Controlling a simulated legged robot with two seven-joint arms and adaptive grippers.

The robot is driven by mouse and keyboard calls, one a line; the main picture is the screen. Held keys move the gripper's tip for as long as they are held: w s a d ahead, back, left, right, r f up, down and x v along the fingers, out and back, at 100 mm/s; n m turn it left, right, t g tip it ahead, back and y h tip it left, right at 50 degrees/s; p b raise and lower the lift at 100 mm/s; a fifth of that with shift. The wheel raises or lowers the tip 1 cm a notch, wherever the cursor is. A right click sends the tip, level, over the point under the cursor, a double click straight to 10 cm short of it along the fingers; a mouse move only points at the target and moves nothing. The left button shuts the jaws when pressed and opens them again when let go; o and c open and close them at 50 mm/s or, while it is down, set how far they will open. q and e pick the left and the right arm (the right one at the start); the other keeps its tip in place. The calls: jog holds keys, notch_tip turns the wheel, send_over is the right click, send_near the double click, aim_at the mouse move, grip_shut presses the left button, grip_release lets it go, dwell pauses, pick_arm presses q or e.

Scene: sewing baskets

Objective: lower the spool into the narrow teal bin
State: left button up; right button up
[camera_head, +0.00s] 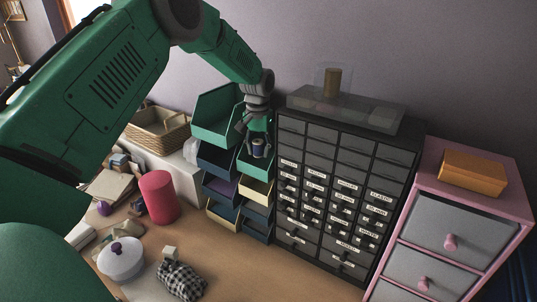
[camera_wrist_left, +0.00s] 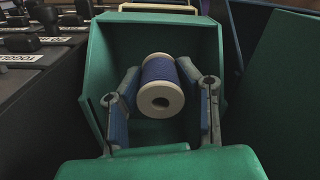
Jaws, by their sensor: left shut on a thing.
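The spool (camera_head: 258,147) has blue thread and pale ends. My left gripper (camera_head: 257,143) is shut on it, with one finger on each side in the left wrist view. There the spool (camera_wrist_left: 160,84) shows its pale end with a centre hole toward the camera. The narrow teal bin (camera_wrist_left: 204,40) lies behind and around the spool in that view, its walls on both sides. In the head view this bin (camera_head: 254,166) sits right of the wider teal bin (camera_head: 217,118). I cannot tell whether the spool touches the bin floor. My right gripper is not in view.
A dark drawer cabinet (camera_head: 340,142) with labelled drawers stands just right of the bins. More bins in navy, purple and cream (camera_head: 257,190) are stacked below. A red cylinder (camera_head: 158,196), a white lidded pot (camera_head: 121,262) and a checked cloth (camera_head: 182,281) are on the table.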

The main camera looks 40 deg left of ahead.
pick_arm(q)
jog(key=shift+d+r, duration=0.25)
jog(key=shift+d, duration=0.25)
jog(key=shift+a+f, duration=0.4)
jog(key=shift+a, duration=0.25)
jog(key=o, duration=1)
jog(key=shift+d, duration=0.2)
jog(key=shift+d+r, duration=0.2)
jog(key=shift+d, duration=0.15)
notch_tip(320, 180, up, 11)
jog(key=shift+w+f, duration=0.1)
jog(key=shift+d+r, duration=0.15)
jog(key=shift+r, duration=0.45)
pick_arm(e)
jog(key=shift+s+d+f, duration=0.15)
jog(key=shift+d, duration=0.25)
pick_arm(q)
jog(key=shift+f, duration=0.1)
